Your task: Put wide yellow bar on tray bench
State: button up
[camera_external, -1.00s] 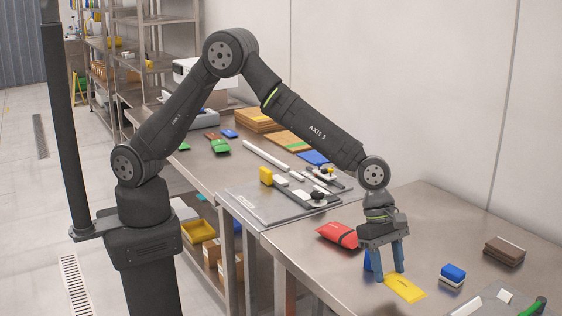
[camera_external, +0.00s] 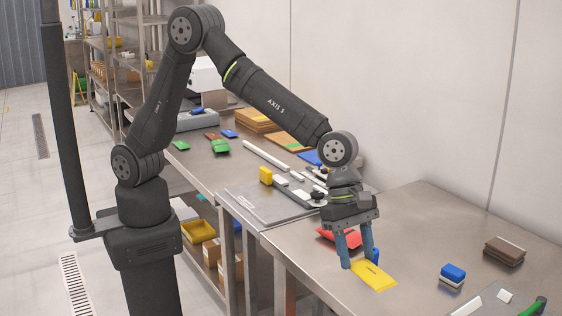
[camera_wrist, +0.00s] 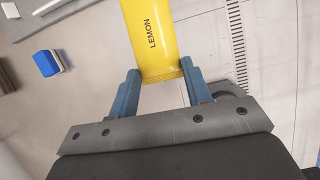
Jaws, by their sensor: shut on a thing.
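The flat yellow bar, marked LEMON (camera_external: 373,275), is held at one end between the two blue fingers of my gripper (camera_external: 359,261). The far end sticks out toward the lower right in the outside view. In the wrist view the bar (camera_wrist: 148,35) sits between my gripper's fingertips (camera_wrist: 160,73) and runs up out of the frame. It appears raised a little above the near steel bench (camera_external: 420,230). Another steel bench (camera_external: 190,163) stands behind and left, with a grey flat board (camera_external: 250,207) on it. I cannot tell which one is called the tray bench.
A red packet (camera_external: 330,235) lies behind my gripper, partly hidden. A blue-and-white block (camera_external: 452,274) and a brown block (camera_external: 504,251) lie to the right. The right bench's middle is mostly clear.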

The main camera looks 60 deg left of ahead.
jog(key=w+a+f+m, duration=0.1)
jog(key=w+a, duration=1.1)
jog(key=a, duration=0.3)
jog(key=w+a+f, duration=0.1)
jog(key=w+a, duration=1.2)
jog(key=a, duration=0.3)
jog(key=w+a+m, duration=0.1)
jog(key=w+a, duration=0.2)
jog(key=a, duration=1.1)
jog(key=m+g, duration=0.2)
send_over(212, 162)
jog(key=f, duration=0.6)
jog(key=shift+w+a+f, duration=0.1)
jog(key=shift+w+a, duration=0.3)
jog(key=shift+s+a+f, duration=0.1)
jog(key=shift+a+f, duration=0.2)
jog(key=shift+a, duration=0.1)
jog(key=shift+f, duration=1.9)
jog(key=shift+f, duration=0.15)
